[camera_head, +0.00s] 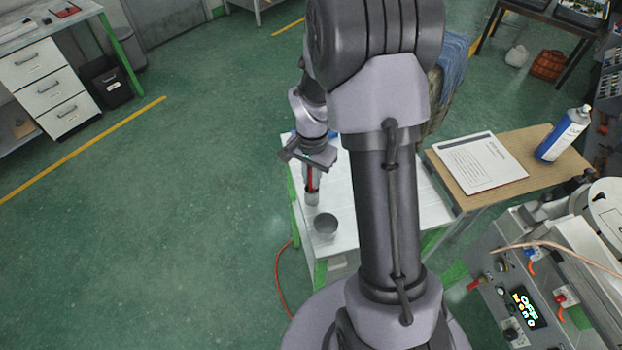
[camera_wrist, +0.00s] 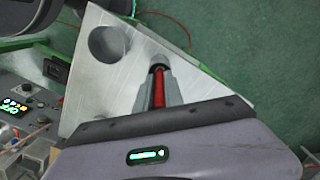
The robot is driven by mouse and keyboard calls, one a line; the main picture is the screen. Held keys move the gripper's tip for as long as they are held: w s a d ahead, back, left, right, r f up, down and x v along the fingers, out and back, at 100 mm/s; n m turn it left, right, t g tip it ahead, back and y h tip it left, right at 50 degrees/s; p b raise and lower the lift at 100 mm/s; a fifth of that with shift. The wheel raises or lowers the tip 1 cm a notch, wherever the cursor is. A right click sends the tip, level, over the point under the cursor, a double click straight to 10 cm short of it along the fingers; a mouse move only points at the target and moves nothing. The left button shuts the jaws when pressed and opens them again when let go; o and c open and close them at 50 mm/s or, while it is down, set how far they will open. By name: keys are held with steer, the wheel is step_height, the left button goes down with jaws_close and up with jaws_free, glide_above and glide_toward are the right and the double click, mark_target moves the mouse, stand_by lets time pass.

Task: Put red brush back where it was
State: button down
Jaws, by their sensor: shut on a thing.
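The red brush (camera_head: 309,178) is upright between the fingers of my gripper (camera_head: 311,182), over the white table (camera_head: 336,237). My gripper is shut on it. In the wrist view the red brush (camera_wrist: 159,90) shows between the grey fingers of my gripper (camera_wrist: 158,88). A small pale round piece (camera_head: 312,197) shows at the brush's lower end, close to the table top. I cannot tell whether it touches the table. A grey round cup (camera_head: 325,224) stands on the table close to the brush; it also shows in the wrist view (camera_wrist: 109,43).
My arm hides the middle of the white table. A wooden table (camera_head: 545,141) at the right holds a clipboard (camera_head: 480,163) and a blue spray can (camera_head: 563,135). A machine with a lit display (camera_head: 527,306) stands at lower right.

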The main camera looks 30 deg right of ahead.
steer(key=shift+f, duration=0.1)
steer(key=c, duration=1.4)
jaws_free()
steer(key=shift+c, duration=0.2)
step_height(320, 180, up, 12)
steer(key=p, duration=0.3)
steer(key=shift+f, duration=0.1)
steer(key=s+a+r+n+t, duration=0.35)
steer(key=s+a+r, duration=0.35)
steer(key=a+r, duration=0.45)
steer(key=s+a+r+n+t+y, duration=0.1)
steer(key=s+a+r+n, duration=0.1)
steer(key=s, duration=0.3)
steer(key=s+a+r+n+t+y, duration=0.1)
steer(key=s+a+r+n, duration=0.1)
steer(key=s, duration=0.3)
steer(key=shift+s+a+r, duration=0.15)
steer(key=shift+a, duration=0.25)
